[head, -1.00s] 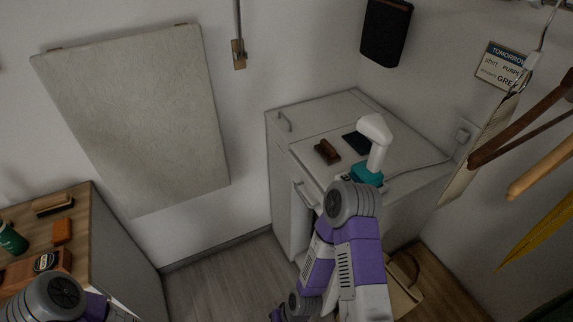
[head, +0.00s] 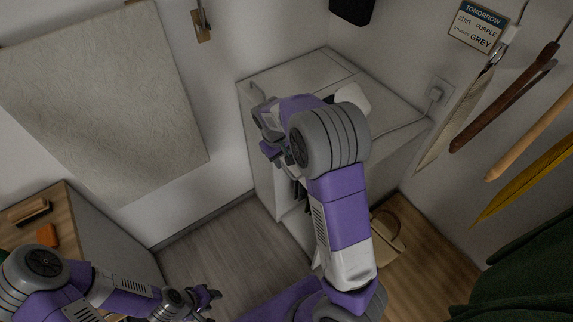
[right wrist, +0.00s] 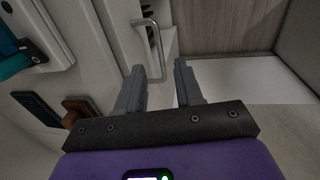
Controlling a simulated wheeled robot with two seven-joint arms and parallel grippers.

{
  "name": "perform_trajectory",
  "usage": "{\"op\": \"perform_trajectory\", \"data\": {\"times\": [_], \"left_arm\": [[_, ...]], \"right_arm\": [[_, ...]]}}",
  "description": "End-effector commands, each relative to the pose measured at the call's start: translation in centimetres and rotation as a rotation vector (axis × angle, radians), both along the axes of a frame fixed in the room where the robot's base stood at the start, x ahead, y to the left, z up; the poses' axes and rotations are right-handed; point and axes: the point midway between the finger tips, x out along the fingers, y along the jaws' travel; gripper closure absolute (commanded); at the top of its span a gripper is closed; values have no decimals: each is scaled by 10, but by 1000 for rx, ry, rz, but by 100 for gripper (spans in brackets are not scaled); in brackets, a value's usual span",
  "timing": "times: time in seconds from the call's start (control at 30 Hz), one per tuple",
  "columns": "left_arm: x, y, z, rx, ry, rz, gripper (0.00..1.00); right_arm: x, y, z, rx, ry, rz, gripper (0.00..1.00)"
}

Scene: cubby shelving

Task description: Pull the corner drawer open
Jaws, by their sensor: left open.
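The white corner cabinet (head: 310,80) stands against the walls. My right arm hides much of its front in the head view. In the right wrist view, a pale bar handle (right wrist: 156,45) stands on a white panel just beyond my fingertips. My right gripper (right wrist: 157,72) is open and empty. Its two fingers are apart and do not appear to be around the handle; contact cannot be told. My left gripper (head: 207,298) is open and empty, low in the head view, away from the cabinet.
A wooden-topped unit (head: 75,210) stands at the left. A beige bag (head: 385,235) sits on the floor at right. Hangers (head: 505,110) hang at the right. Floor between the units is clear.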

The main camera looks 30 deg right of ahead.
Motion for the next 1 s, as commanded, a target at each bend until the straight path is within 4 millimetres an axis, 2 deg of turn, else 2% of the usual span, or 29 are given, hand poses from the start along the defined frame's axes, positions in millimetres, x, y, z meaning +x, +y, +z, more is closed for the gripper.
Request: {"op": "perform_trajectory", "data": {"times": [0.07,0.3,0.5,0.87,1.0], "left_arm": [[0,0,-2,0,0,0,57],[0,0,-12,0,0,0,57],[0,0,-16,0,0,0,57],[0,0,-17,0,0,0,57],[0,0,-17,0,0,0,57]], "right_arm": [[0,-3,-3,-7,4,-1,64],[0,-10,-42,-7,7,-2,64],[0,-14,-65,-5,5,-2,64],[1,-15,-70,-4,3,-2,64],[1,-15,-70,-4,3,-2,84]]}}
